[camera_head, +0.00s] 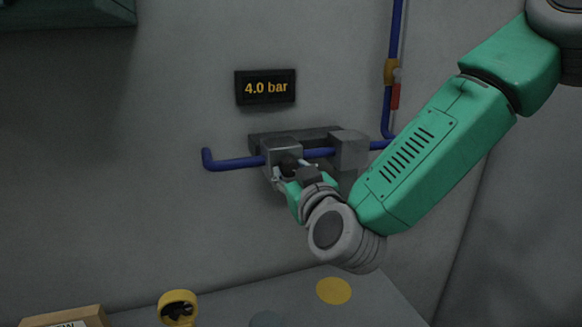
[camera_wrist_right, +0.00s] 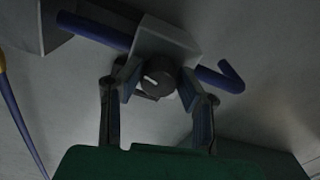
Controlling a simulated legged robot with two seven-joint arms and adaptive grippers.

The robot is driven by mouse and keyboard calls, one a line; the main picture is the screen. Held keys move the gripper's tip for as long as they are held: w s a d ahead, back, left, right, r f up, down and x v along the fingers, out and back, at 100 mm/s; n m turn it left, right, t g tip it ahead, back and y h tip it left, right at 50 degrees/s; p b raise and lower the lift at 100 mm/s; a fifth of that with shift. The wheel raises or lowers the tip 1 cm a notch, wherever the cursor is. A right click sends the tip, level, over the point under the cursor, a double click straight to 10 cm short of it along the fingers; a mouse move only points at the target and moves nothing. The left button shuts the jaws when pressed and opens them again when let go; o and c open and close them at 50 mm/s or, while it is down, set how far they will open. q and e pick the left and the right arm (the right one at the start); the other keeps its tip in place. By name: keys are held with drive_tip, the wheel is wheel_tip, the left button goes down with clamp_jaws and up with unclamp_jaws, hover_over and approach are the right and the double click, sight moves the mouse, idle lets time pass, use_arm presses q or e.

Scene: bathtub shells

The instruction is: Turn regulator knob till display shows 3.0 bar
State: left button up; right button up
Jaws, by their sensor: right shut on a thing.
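The display (camera_head: 265,87) on the wall reads 4.0 bar in yellow digits. Below it, the regulator block (camera_head: 283,152) sits on a blue pipe. The regulator knob (camera_wrist_right: 159,76) is dark and round with a light mark on its face; it shows between my fingers in the right wrist view. My right gripper (camera_head: 288,170) is at the front of the regulator, shut on the knob, with one finger on each side in the wrist view (camera_wrist_right: 160,88). In the head view the gripper partly hides the knob. My left gripper is in neither view.
A blue pipe (camera_head: 232,163) runs along the wall, with a second grey block (camera_head: 350,150) to the right. A vertical pipe carries a red-handled valve (camera_head: 395,95). Below are a table with a yellow disc (camera_head: 334,291), a yellow ring-shaped item (camera_head: 178,307) and a box (camera_head: 68,318).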

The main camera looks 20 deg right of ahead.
drive_tip(key=shift+r+n+p, duration=0.2)
drive_tip(key=shift+n+p, duration=0.25)
drive_tip(key=shift+n, duration=0.85)
drive_tip(key=o, duration=1.1)
drive_tip(key=shift+w+f, duration=0.15)
drive_tip(key=shift+o, duration=0.2)
drive_tip(key=shift+s, duration=0.2)
drive_tip(key=s, duration=0.7)
